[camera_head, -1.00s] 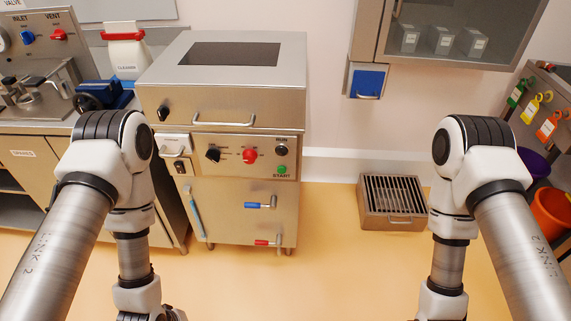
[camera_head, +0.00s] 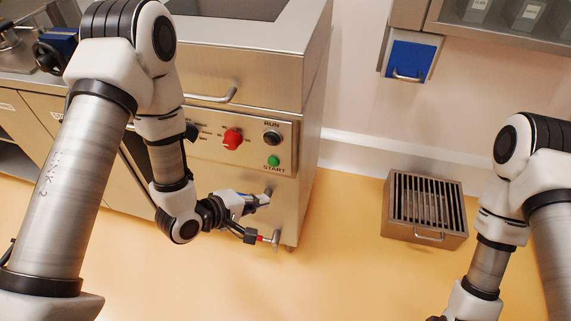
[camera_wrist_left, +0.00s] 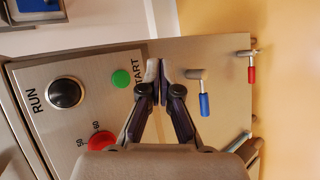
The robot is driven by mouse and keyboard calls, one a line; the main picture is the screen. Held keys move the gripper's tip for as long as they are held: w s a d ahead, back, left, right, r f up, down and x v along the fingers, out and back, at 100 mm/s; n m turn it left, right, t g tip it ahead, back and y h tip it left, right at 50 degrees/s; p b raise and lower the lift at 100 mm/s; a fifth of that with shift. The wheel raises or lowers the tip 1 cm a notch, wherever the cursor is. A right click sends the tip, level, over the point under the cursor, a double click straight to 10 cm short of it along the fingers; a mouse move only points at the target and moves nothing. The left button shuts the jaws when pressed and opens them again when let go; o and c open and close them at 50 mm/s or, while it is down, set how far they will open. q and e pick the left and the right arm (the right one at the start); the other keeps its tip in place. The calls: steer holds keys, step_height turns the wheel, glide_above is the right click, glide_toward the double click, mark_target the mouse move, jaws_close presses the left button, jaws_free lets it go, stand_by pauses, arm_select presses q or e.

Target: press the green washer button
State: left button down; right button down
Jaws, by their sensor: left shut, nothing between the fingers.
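The green button (camera_head: 273,160), labelled START, is on the front panel of the steel machine (camera_head: 225,140), below the black RUN knob (camera_head: 271,137). It also shows in the left wrist view (camera_wrist_left: 121,78), clear of the fingers. My left gripper (camera_head: 243,207) is in front of the machine, below and left of the green button in the head view. In the left wrist view its fingers (camera_wrist_left: 159,72) are shut with nothing between them, their tips beside the button and apart from it in the picture. My right gripper is out of view; only its arm shows.
A red knob (camera_head: 232,138) is left of the RUN knob. A blue-handled valve (camera_head: 264,198) and a red-handled valve (camera_head: 275,239) stick out of the lower front, close to my left gripper. A grated steel box (camera_head: 400,225) stands on the floor at right. Floor between is clear.

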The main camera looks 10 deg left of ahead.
mark_target(273, 162)
arm_select(q)
steer(key=w, duration=0.8)
steer(key=shift+a+r+p, duration=0.15)
steer(key=shift+r+p, duration=0.05)
steer(key=shift+p, duration=0.15)
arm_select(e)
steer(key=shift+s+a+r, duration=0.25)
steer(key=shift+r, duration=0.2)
arm_select(q)
steer(key=shift+w+r, duration=0.1)
steer(key=shift+w, duration=0.1)
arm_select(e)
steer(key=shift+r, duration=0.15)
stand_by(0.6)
arm_select(q)
steer(key=shift+w+p, duration=0.3)
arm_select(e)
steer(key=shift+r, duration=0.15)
arm_select(q)
steer(key=shift+w, duration=0.4)
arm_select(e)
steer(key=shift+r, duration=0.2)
arm_select(q)
steer(key=shift+s, duration=0.1)
stand_by(0.4)
steer(key=shift+s+p, duration=0.45)
steer(key=shift+s, duration=0.3)
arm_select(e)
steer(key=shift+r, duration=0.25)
